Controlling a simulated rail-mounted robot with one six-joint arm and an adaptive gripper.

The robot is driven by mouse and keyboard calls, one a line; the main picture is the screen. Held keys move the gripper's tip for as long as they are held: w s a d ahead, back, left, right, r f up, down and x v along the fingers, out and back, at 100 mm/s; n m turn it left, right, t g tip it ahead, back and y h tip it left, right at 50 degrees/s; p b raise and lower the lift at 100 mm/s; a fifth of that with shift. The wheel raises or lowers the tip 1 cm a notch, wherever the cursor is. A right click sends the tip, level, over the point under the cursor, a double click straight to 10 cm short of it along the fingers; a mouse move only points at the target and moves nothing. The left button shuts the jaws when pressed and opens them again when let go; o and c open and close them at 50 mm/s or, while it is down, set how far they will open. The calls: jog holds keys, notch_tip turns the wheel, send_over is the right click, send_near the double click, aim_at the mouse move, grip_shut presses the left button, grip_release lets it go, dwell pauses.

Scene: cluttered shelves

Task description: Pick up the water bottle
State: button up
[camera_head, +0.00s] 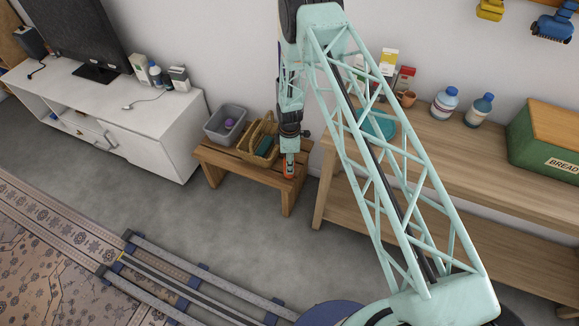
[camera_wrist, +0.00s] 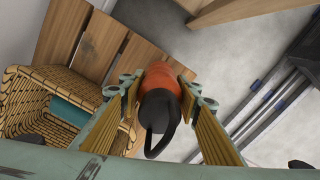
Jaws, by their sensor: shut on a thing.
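An orange water bottle (camera_wrist: 163,76) with a black cap and a carry loop is between the fingers of my gripper (camera_wrist: 160,95) in the wrist view. The fingers are shut on it from both sides, with the cap towards the camera. In the head view my gripper (camera_head: 290,160) points down over the right end of a low wooden bench (camera_head: 214,158). The orange bottle (camera_head: 290,170) shows small between its fingers. I cannot tell whether the bottle's base touches the bench.
A wicker basket (camera_head: 252,137) and a grey bin (camera_head: 212,131) stand on the bench, left of my gripper. The basket (camera_wrist: 30,105) is close to the left finger. A wooden shelf unit (camera_head: 334,166) with bottles and a bread box (camera_head: 540,147) stands to the right.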

jog(key=shift+r+p, duration=0.45)
jog(key=shift+r, duration=3.5)
